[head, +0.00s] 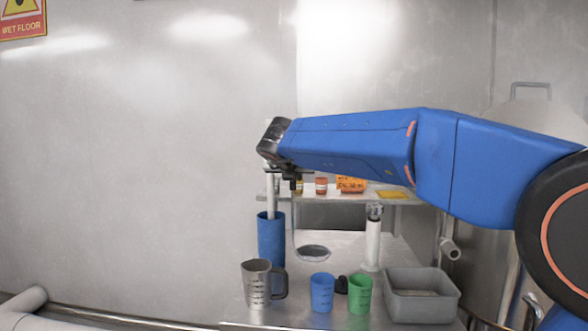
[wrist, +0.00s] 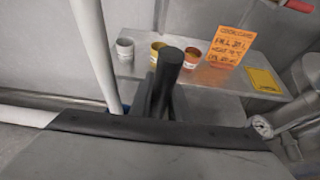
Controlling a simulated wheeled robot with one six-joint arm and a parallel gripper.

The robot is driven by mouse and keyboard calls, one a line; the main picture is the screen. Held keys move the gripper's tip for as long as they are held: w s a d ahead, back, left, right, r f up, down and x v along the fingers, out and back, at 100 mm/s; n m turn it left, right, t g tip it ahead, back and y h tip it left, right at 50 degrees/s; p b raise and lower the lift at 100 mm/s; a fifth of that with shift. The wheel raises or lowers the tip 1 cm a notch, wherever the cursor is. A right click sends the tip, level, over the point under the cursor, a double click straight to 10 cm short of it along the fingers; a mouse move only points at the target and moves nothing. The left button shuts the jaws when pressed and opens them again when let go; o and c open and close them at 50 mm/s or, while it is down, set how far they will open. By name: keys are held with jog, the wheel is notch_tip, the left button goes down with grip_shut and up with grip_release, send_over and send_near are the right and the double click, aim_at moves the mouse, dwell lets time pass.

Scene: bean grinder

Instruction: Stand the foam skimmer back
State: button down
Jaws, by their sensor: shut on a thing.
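The foam skimmer (head: 270,196) shows as a pale, nearly upright rod below my gripper (head: 284,176). My gripper is shut on it, though the exact contact is hard to see. The rod's lower end goes into the mouth of a tall blue container (head: 271,240) at the table's left, so the skimmer's head is hidden. In the wrist view the pale rod (wrist: 97,55) runs down at the left, leaning slightly. Only a sliver of blue container (wrist: 125,108) shows at its foot.
A metal jug (head: 257,284), a blue cup (head: 322,292), a green cup (head: 360,294) and a grey bin (head: 422,294) stand along the front. Behind is a shelf (head: 385,200) with small jars and an orange card (head: 351,184). A round opening (head: 313,252) lies right of the container.

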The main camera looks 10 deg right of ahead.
jog(key=shift+f, duration=1.7)
jog(key=c, duration=1.6)
grip_release()
jog(key=shift+s, duration=0.1)
jog(key=v, duration=1.7)
jog(key=shift+s+a, duration=0.1)
jog(key=shift+r, duration=0.1)
